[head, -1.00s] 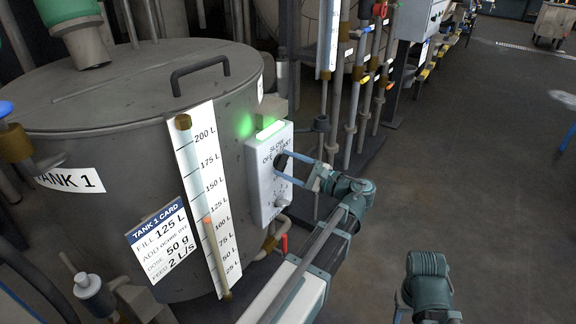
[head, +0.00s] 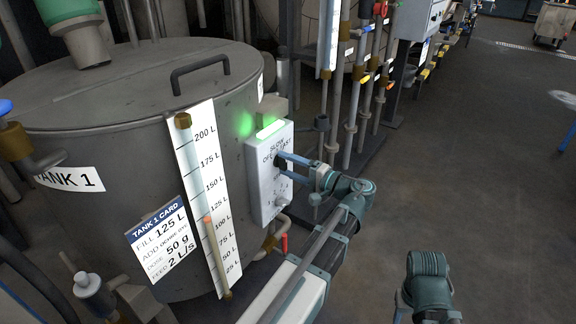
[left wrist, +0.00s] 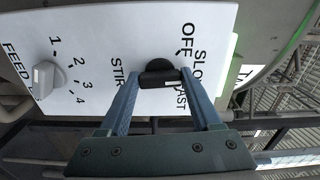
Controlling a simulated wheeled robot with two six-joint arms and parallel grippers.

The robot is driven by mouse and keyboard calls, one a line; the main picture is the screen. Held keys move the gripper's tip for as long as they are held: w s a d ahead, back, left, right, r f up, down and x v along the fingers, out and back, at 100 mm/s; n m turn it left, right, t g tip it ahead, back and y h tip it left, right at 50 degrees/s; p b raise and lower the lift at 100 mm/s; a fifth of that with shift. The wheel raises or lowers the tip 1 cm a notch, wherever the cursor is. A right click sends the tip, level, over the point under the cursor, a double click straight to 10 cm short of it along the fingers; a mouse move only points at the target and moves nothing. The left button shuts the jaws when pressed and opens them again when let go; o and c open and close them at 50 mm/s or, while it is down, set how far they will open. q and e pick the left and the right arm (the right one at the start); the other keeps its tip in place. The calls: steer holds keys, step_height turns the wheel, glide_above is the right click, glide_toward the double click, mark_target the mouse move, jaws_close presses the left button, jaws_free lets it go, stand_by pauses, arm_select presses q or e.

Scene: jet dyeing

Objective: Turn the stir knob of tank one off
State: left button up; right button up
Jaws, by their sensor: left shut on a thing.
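The stir knob of tank one is a dark knob (left wrist: 158,68) on a white control panel (head: 262,190) on the side of the grey tank (head: 90,215). My left gripper (head: 284,167) is at the panel. In the left wrist view, its two blue fingers (left wrist: 162,80) are shut on the knob from either side. A small white mark shows on the knob. The labels OFF, SLOW and FAST are around it, partly covered. The knob's exact setting is hard to read. My right arm's end (head: 428,285) is at the bottom right, with its fingertips out of view.
A grey feed knob (left wrist: 44,78) with a numbered scale sits on the same panel. A green light (head: 270,129) glows on top of the panel. Pipes with valves (head: 360,90) stand behind. The floor (head: 490,170) to the right is clear.

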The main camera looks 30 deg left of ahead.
arm_select(q)
steer(key=n, duration=0.4)
steer(key=shift+f+n, duration=0.1)
steer(key=shift+n, duration=0.2)
steer(key=n, duration=0.4)
steer(key=shift+n, duration=0.4)
steer(key=o, duration=1.4)
steer(key=shift+d, duration=0.1)
steer(key=d, duration=0.9)
steer(key=s+d, duration=0.1)
steer(key=d, duration=0.3)
steer(key=shift+d, duration=0.3)
steer(key=shift+f, duration=0.1)
